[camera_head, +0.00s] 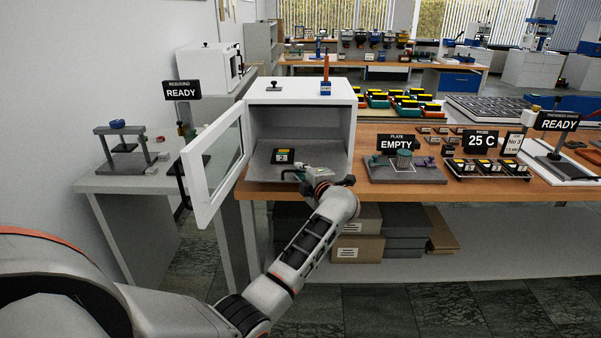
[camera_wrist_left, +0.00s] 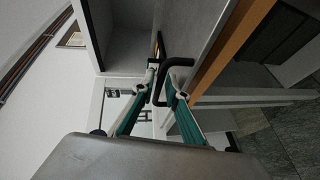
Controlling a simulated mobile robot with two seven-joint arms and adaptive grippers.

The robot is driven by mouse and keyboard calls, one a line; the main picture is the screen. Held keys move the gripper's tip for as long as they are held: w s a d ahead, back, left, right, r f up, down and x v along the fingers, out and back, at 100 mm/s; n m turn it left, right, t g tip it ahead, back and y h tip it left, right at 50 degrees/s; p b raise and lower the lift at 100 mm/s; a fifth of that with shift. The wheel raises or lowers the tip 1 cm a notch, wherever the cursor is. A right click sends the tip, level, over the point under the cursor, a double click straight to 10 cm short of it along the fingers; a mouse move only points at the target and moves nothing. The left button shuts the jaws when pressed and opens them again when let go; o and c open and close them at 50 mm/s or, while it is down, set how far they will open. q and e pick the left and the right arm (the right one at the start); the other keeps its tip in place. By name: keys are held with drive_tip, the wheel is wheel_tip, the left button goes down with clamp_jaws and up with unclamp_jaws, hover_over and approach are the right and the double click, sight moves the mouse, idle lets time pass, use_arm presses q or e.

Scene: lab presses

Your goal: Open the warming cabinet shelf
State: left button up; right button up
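The white warming cabinet (camera_head: 325,92) stands on the wooden bench with its glazed door (camera_head: 211,162) swung open to the left. My left gripper (camera_head: 298,175) is at the shelf's front edge. In the left wrist view, its teal-padded fingers (camera_wrist_left: 162,78) reach to either side of a black bar handle (camera_wrist_left: 157,92). I cannot tell whether they press on it. My right gripper is not in view.
The open door and its black handle (camera_head: 181,185) stand left of my left arm. A plate fixture (camera_head: 405,170) with an EMPTY sign and a probe rack (camera_head: 487,170) sit to the right on the bench. Boxes (camera_head: 358,248) lie on the lower shelf.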

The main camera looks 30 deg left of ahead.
use_arm(q)
drive_tip(key=v, duration=1.2)
drive_tip(key=shift+a, duration=0.1)
drive_tip(key=s+d+f+m+t+h, duration=0.5)
drive_tip(key=s+d+m+t+h, duration=0.15)
drive_tip(key=m, duration=0.55)
drive_tip(key=s+d+f+m+t+h, duration=0.5)
drive_tip(key=d+m+h, duration=0.15)
drive_tip(key=m, duration=0.45)
drive_tip(key=s+d+f+m+g+h, duration=0.2)
drive_tip(key=s+f+m+g, duration=0.7)
drive_tip(key=s+f, duration=1.2)
wheel_tip(320, 180, down, 2)
drive_tip(key=shift+d+f+g+h, duration=0.1)
drive_tip(key=shift+d+g+h, duration=0.3)
drive_tip(key=shift+d+g, duration=0.2)
